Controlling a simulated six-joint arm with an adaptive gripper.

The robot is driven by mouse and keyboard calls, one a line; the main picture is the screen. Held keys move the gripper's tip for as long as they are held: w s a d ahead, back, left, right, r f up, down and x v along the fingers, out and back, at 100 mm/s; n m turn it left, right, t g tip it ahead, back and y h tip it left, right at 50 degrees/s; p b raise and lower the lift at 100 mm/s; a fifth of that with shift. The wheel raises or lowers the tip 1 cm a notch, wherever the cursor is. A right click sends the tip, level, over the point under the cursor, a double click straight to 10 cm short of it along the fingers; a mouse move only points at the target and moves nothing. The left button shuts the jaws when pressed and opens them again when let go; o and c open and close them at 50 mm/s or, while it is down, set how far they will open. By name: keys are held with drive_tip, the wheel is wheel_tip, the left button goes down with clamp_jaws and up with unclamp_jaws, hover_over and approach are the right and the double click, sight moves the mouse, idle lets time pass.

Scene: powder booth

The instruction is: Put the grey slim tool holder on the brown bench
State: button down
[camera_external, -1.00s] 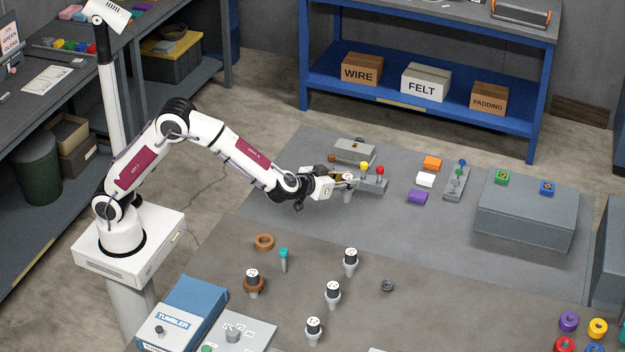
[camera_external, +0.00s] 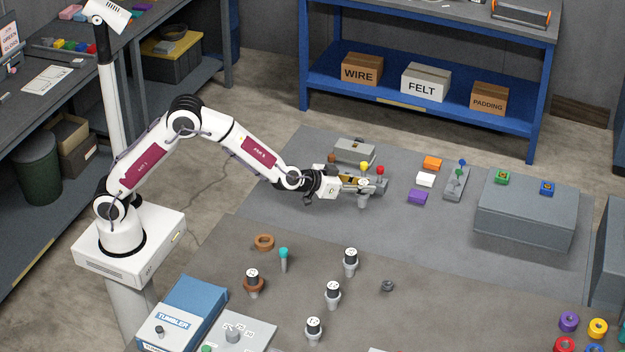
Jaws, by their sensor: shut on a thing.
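My gripper (camera_external: 360,184) is shut on a light grey slim tool holder (camera_external: 363,200), which hangs upright below the fingers. Its top is partly hidden by the fingers. It is over the dark grey surface at the back; I cannot tell its exact height. The brown bench (camera_external: 440,307) spreads across the front, nearer the camera than my gripper.
Yellow and red knobs (camera_external: 379,171) stand close behind my gripper. The bench's right middle is fairly clear.

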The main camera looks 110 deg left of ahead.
sight(362, 206)
drive_tip(key=shift+d, duration=0.1)
idle(0.3)
drive_tip(key=shift+f, duration=3.15)
drive_tip(key=shift+f, duration=1.85)
drive_tip(key=shift+f, duration=0.2)
drive_tip(key=c, duration=1.8)
unclamp_jaws()
drive_tip(key=shift+f, duration=0.1)
